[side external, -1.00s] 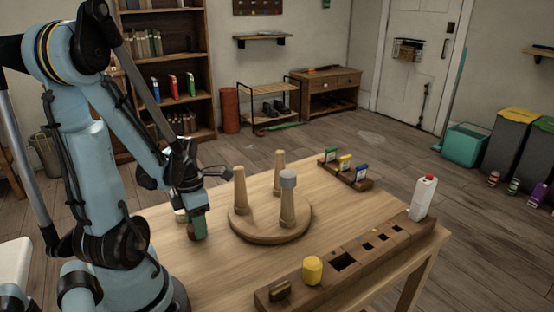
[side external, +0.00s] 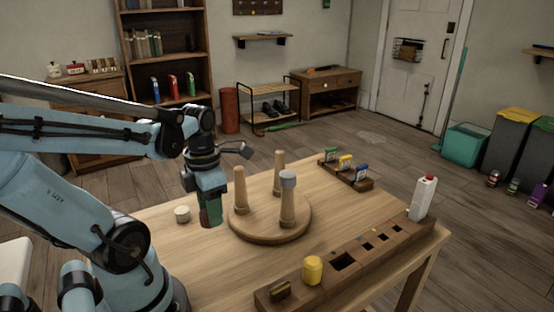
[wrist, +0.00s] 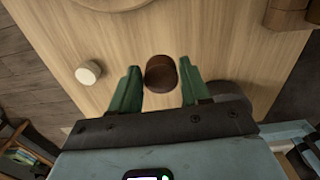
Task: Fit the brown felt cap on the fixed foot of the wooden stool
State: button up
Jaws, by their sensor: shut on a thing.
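The wooden stool (side external: 243,232) lies upside down on the table, its round seat flat and three feet pointing up. The front foot (side external: 287,210) wears a grey cap (side external: 288,179). The left foot (side external: 240,188) and back foot (side external: 279,170) have bare tops. My gripper (side external: 211,216) is just left of the stool, pointing down. In the wrist view its green fingers are shut on the brown felt cap (wrist: 160,74). In the side view the fingers mostly hide that cap, and its height above the table is hard to tell.
A cream round cap (side external: 182,214) stands on the table left of my gripper. A long wooden block with square holes (side external: 375,257) runs along the front right edge, with a yellow jar (side external: 312,270) and a white bottle (side external: 423,198). A small rack (side external: 346,176) stands behind the stool.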

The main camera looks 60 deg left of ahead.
jog(key=w+d+r, duration=0.1)
jog(key=d+r, duration=0.2)
jog(key=d, duration=0.1)
notch_tip(320, 180, up, 12)
jog(key=m, duration=0.8)
send_over(283, 151)
jog(key=shift+f, duration=0.15)
jog(key=shift+f, duration=3.2)
jog(key=shift+f, duration=1.4)
jog(key=o, duration=1)
